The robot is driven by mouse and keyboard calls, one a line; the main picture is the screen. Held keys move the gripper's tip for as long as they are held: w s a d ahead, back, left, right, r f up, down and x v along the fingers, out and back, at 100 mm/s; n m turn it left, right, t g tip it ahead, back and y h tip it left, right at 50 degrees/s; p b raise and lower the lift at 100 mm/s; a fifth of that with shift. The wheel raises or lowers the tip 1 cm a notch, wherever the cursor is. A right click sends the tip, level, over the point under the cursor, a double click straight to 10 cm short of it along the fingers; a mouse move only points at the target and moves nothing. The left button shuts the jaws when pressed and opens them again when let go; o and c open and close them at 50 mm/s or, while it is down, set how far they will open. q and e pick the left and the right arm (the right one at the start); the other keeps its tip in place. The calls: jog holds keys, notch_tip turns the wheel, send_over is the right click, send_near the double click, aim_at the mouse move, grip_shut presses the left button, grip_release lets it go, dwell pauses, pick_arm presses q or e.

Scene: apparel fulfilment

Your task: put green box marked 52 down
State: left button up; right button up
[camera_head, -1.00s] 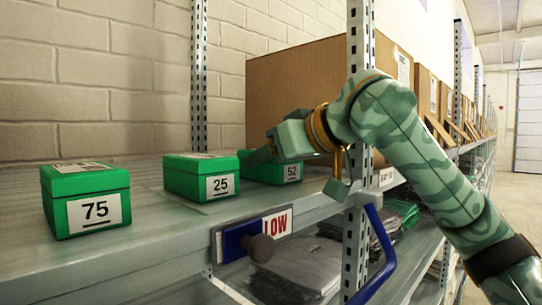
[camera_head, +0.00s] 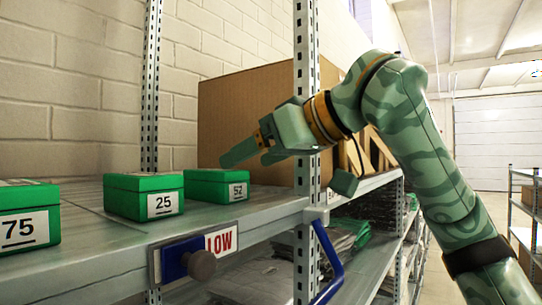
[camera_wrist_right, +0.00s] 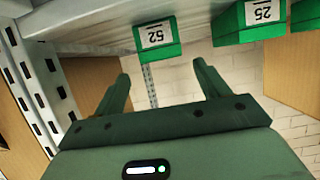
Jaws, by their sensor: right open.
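The green box marked 52 (camera_head: 216,187) stands upright on the grey metal shelf (camera_head: 120,240), right of the box marked 25. It also shows in the right wrist view (camera_wrist_right: 157,40), where the picture is upside down. My right gripper (camera_head: 240,152) is above and beside the box in the head view, apart from it. In the right wrist view its two fingers (camera_wrist_right: 162,80) are spread with nothing between them, and the box lies beyond their tips. My left gripper is not in view.
Green boxes marked 25 (camera_head: 143,196) and 75 (camera_head: 24,215) stand to the left. A large cardboard box (camera_head: 245,125) is behind. A steel upright (camera_head: 305,100) stands near my right arm.

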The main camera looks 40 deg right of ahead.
jog(key=shift+v, duration=1.6)
